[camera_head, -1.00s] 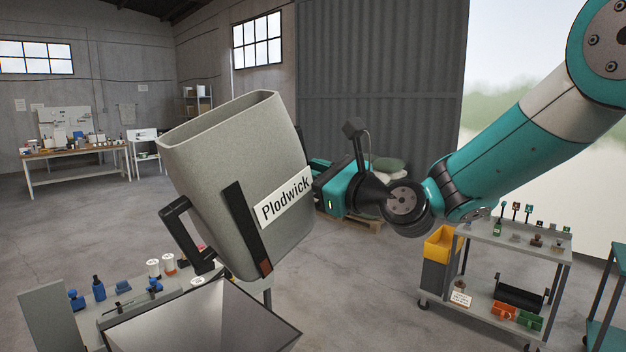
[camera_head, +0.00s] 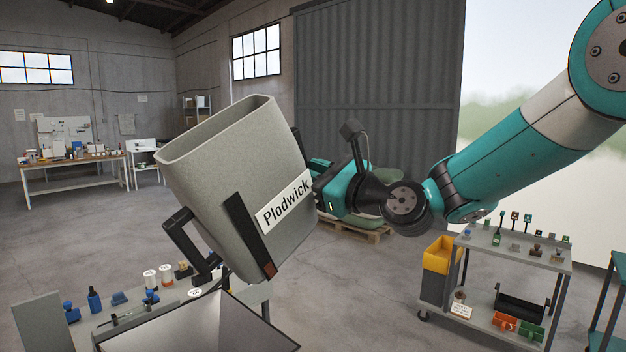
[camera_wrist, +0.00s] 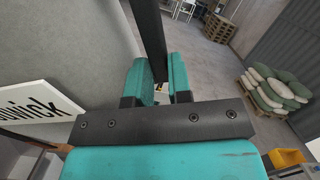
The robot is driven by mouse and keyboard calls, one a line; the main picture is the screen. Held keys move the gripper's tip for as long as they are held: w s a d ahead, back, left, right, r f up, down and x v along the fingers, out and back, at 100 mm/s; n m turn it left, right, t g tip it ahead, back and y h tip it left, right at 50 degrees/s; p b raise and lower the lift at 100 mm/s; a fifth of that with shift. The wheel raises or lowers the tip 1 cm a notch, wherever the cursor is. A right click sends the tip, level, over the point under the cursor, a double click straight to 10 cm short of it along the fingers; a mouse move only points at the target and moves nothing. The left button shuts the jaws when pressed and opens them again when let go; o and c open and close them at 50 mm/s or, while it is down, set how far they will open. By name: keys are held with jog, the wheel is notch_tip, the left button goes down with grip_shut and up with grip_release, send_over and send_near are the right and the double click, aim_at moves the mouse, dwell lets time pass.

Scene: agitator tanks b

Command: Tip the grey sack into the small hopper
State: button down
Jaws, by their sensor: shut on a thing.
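The grey sack (camera_head: 235,180) is a stiff-looking, open-topped bag with a white "Plodwick" label. It leans to the left with its open mouth toward the upper left; I cannot see what is inside. A black handle (camera_head: 183,245) is on its left side. My gripper (camera_wrist: 158,78) is shut on a black bar on the sack's right side, and the sack fills the left of the wrist view (camera_wrist: 60,60). What looks like the small hopper (camera_head: 200,325), a grey sloped shape with dark edges, is below the sack, cut off by the frame's bottom. No stream of material shows.
A bench (camera_head: 130,325) with blue bottles and white jars is at lower left. A grey cart (camera_head: 520,252) with a yellow bin (camera_head: 440,253) is at right. Stacked sacks on a pallet (camera_wrist: 275,92) stand behind. Open floor lies between.

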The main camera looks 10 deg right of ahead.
jog(key=shift+r, duration=0.25)
jog(key=shift+w+d+r+n+y, duration=0.15)
jog(key=shift+r+n+y, duration=0.15)
jog(key=shift+r+n, duration=0.35)
jog(key=shift+r+b, duration=0.25)
jog(key=shift+b, duration=0.1)
jog(key=shift+r+n, duration=0.5)
jog(key=shift+n, duration=0.15)
jog(key=shift+r+b, duration=0.1)
jog(key=shift+b, duration=0.2)
jog(key=shift+r+n+y+b, duration=0.35)
jog(key=shift+r+n+y, duration=0.05)
jog(key=shift+r+n, duration=0.2)
